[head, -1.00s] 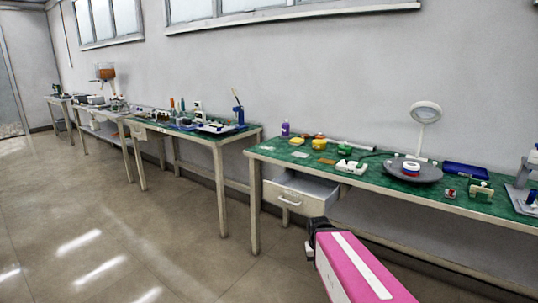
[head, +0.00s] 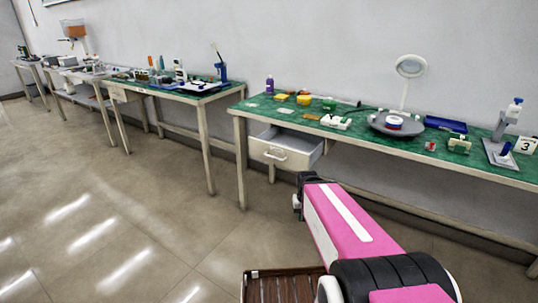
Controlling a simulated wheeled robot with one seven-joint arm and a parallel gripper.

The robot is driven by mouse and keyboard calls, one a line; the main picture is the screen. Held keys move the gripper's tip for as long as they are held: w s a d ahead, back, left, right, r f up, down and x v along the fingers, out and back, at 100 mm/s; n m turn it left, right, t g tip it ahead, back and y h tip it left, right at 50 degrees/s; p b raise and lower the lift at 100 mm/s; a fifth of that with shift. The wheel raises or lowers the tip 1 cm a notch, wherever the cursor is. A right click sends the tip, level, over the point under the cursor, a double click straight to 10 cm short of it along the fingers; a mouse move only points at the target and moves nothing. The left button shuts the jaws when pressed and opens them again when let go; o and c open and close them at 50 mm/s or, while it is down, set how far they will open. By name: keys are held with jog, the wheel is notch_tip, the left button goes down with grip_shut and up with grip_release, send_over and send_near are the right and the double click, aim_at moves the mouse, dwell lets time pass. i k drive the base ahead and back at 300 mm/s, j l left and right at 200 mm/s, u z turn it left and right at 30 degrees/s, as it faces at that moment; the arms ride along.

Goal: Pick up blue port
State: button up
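I cannot tell for sure which thing is the blue port. On a grey round stand (head: 378,124) sits a ring-like part (head: 394,122) with red, white and blue bands. A flat blue tray (head: 446,125) lies behind and to the right of the stand. My pink arm reaches up from the lower right, in front of the bench. My gripper's fingers do not show, and nothing held shows.
The near bench (head: 340,136) has an open drawer (head: 287,148) jutting out at its left. More benches line the wall leftward.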

aim_at(506, 148)
jog(key=l+z, duration=0.15)
jog(key=z, duration=0.25)
jog(key=l+z, duration=0.15)
jog(key=z, duration=0.3)
jog(key=l+z, duration=0.15)
jog(key=z, duration=0.25)
jog(key=i+l+z, duration=0.1)
jog(key=z, duration=0.35)
jog(key=i+l, duration=0.15)
jog(key=l, duration=0.15)
jog(key=k+l, duration=0.2)
jog(key=i+j, duration=0.2)
